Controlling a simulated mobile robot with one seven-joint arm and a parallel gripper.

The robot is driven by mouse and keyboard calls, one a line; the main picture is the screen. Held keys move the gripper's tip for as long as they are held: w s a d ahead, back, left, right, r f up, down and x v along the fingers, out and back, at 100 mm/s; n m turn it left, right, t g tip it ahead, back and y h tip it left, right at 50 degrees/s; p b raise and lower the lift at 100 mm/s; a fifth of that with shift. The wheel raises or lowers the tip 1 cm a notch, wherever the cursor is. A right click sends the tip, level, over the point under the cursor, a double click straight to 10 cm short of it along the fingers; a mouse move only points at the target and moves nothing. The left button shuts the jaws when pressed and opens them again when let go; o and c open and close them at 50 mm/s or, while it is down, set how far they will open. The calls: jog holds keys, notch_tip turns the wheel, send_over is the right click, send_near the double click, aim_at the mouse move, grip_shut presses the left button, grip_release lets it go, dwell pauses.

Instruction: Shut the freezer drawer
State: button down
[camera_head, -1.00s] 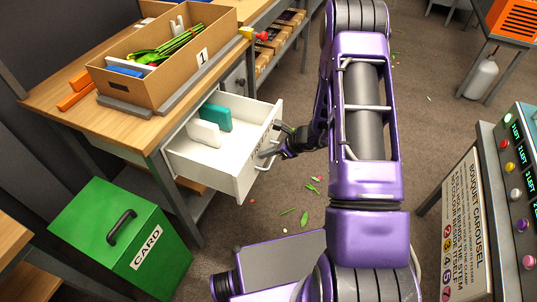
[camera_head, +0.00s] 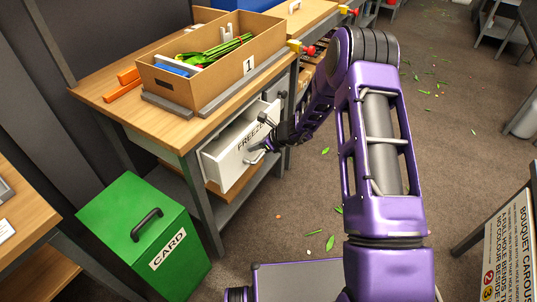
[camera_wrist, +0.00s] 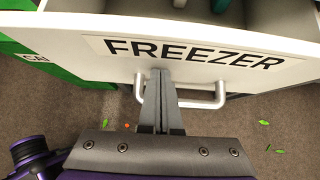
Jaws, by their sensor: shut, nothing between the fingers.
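The white freezer drawer (camera_head: 228,167) sticks partly out from under the wooden bench, its front marked FREEZER. My gripper (camera_wrist: 161,74) is shut and empty. Its fingertips are over the handle at the panel's lower middle and seem to touch the panel. In the head view my gripper (camera_head: 263,146) is at the drawer front, partly hiding the label. A bit of a white and a teal item shows inside the drawer in the wrist view.
The wooden bench (camera_head: 110,99) above carries a cardboard box (camera_head: 215,86) marked 1 with green stems. A green CARD bin (camera_head: 120,215) stands left of the drawer. A sign board (camera_head: 510,245) is at lower right. Leaf scraps lie on the open floor.

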aim_at(237, 139)
jog(key=w+a, duration=0.1)
jog(key=a, duration=0.1)
jog(key=w+a, duration=0.3)
jog(key=shift+a+p, duration=0.3)
jog(key=shift+a, duration=0.05)
jog(key=shift+w+a+r, duration=0.1)
jog(key=shift+a+r, duration=0.1)
jog(key=shift+a, duration=0.1)
jog(key=shift+d, duration=0.1)
